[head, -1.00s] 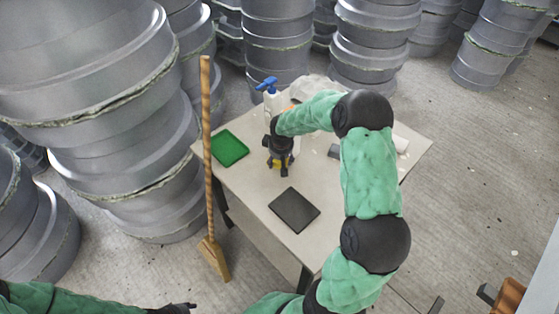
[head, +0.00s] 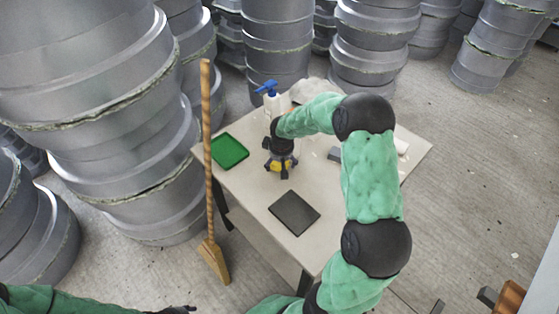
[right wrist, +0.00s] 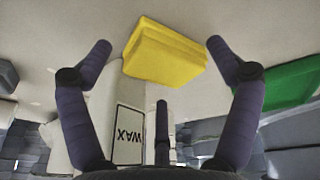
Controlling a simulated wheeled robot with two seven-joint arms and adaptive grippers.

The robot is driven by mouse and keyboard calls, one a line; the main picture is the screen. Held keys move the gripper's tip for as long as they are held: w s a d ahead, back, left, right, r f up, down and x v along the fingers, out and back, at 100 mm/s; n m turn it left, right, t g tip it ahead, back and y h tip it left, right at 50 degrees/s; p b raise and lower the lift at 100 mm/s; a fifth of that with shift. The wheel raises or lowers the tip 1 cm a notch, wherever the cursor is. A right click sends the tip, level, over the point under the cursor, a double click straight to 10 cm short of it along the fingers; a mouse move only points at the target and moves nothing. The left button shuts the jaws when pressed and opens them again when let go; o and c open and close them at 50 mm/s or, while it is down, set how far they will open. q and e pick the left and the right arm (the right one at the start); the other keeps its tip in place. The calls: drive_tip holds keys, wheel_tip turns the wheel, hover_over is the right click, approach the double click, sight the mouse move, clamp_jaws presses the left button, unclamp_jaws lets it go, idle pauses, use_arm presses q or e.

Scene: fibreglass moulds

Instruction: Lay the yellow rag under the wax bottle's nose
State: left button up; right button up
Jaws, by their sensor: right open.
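The yellow rag (head: 282,166), a folded block, lies on the table below my right gripper (head: 281,172). The right wrist view shows the rag (right wrist: 163,52) between and just beyond the spread fingertips (right wrist: 160,45), with gaps on both sides. My right gripper is open. The white wax bottle (head: 277,103) with a blue pump head (head: 267,86) stands upright behind the gripper, partly hidden by my arm. Its WAX label (right wrist: 129,134) shows in the right wrist view. My left gripper (head: 180,309) is at the bottom edge, only partly in view.
A green tray (head: 229,150) lies on the table (head: 250,190) at left, and a dark flat plate (head: 294,212) lies nearer the front. A small grey block (head: 334,153) is beside my right arm. A broom (head: 208,170) stands at the table's left edge. Stacked grey moulds (head: 120,130) surround the area.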

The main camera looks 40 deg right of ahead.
sight(280, 167)
drive_tip(key=p+v, duration=0.2)
drive_tip(key=v, duration=0.5)
idle(0.3)
